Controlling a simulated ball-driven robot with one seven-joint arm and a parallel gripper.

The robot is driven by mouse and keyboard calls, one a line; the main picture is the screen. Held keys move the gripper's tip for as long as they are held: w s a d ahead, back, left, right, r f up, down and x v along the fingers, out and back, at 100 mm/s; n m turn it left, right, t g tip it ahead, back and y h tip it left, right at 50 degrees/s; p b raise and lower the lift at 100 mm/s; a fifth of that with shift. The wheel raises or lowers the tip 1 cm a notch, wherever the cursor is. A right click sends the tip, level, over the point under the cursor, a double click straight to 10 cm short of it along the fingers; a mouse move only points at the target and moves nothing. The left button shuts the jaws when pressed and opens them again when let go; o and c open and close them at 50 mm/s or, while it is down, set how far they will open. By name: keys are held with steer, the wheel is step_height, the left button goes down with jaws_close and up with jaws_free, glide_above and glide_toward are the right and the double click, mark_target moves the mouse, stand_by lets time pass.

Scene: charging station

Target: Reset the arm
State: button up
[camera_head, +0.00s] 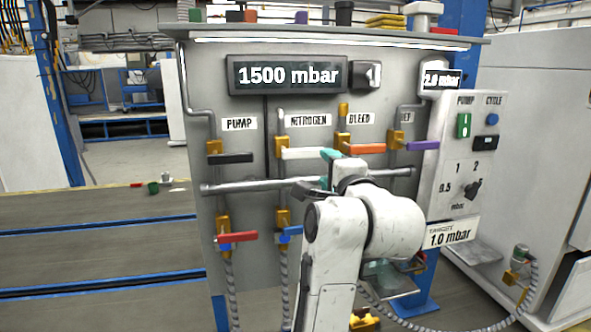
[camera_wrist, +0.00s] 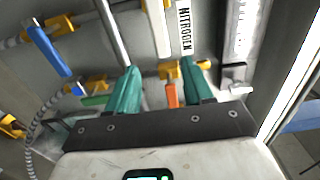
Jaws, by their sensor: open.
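My gripper (camera_head: 316,172) is in front of the grey charging panel (camera_head: 250,200), with teal fingers partly hidden behind my white arm. In the wrist view the gripper (camera_wrist: 162,76) is open, its two teal fingers well apart and nothing seen between their tips but the panel area behind. In the head view the fingers appear near a horizontal grey bar (camera_head: 245,186); I cannot tell whether they touch it. The white NITROGEN handle (camera_head: 304,153) lies level just above. It also shows in the wrist view (camera_wrist: 157,28).
The panel carries a black PUMP handle (camera_head: 232,158), an orange BLEED handle (camera_head: 367,149), a purple handle (camera_head: 422,146) and a red handle (camera_head: 237,237). A display (camera_head: 287,75) reads 1500 mbar. A control box (camera_head: 466,155) stands right. Floor at left looks open.

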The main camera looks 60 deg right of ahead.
steer(key=w+a+f+n+g+y, duration=0.1)
steer(key=w+a+f+n+y, duration=0.25)
steer(key=f, duration=0.55)
steer(key=a+f+n+g+y, duration=0.1)
steer(key=a+f+n+y, duration=0.1)
steer(key=a+f+n, duration=0.45)
steer(key=w+a+f+n+g+y, duration=0.1)
steer(key=a+f+n+y, duration=0.2)
steer(key=f+n, duration=0.5)
steer(key=s+a+f+n+g+y, duration=0.1)
steer(key=s+a+f+n+g, duration=0.1)
steer(key=f, duration=0.5)
steer(key=s+a+f+n+g+y, duration=0.2)
steer(key=s+a+f+n+g, duration=0.1)
steer(key=s+a+f, duration=0.4)
steer(key=s+a+f+n+g+y, duration=0.2)
steer(key=s+a+f+n, duration=0.2)
steer(key=s+f, duration=0.3)
step_height(320, 180, down, 2)
steer(key=shift+s+a+f+n+g, duration=0.15)
steer(key=shift+s+a+n+g, duration=0.2)
steer(key=shift+a, duration=0.2)
